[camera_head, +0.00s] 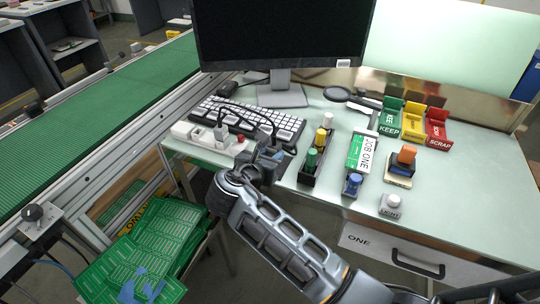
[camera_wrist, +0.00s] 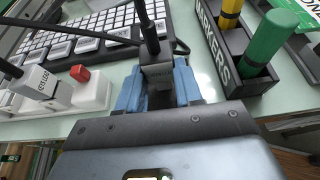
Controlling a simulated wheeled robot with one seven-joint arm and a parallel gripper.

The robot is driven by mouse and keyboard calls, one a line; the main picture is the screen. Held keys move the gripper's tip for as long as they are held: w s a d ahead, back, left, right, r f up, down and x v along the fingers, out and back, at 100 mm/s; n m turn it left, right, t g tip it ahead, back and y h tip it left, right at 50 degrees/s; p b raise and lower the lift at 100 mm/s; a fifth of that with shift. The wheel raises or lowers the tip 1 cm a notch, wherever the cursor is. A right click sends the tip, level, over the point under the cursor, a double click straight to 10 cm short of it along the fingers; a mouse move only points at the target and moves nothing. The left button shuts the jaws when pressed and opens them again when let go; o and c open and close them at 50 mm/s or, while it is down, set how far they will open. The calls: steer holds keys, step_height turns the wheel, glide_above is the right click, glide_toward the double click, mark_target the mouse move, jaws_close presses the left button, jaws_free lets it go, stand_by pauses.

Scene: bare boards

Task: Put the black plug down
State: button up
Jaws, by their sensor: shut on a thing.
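My gripper (camera_wrist: 158,92) has its blue fingers shut on the black plug (camera_wrist: 157,74), which carries a small label. A black cord rises from the top of the plug, which looks upright. In the head view my gripper (camera_head: 268,158) is over the front edge of the table, between a white power strip (camera_head: 190,130) and the marker holder. The fingers and wrist mostly hide the plug there. Whether its bottom touches the table is hidden. Another labelled plug (camera_wrist: 40,82) sits in the power strip, left of a red switch (camera_wrist: 80,73).
A keyboard (camera_head: 250,118) lies close behind. A black marker holder (camera_head: 308,172) with several markers stands just right. Further right are a JOB ONE box (camera_head: 362,150), a blue-topped item (camera_head: 353,184) and coloured trays (camera_head: 411,122). Bare tabletop (camera_head: 450,195) shows at right.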

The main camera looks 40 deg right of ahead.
steer(key=shift+f, duration=0.1)
steer(key=o, duration=1)
steer(key=shift+o, duration=0.2)
steer(key=v, duration=1.2)
steer(key=shift+s, duration=0.1)
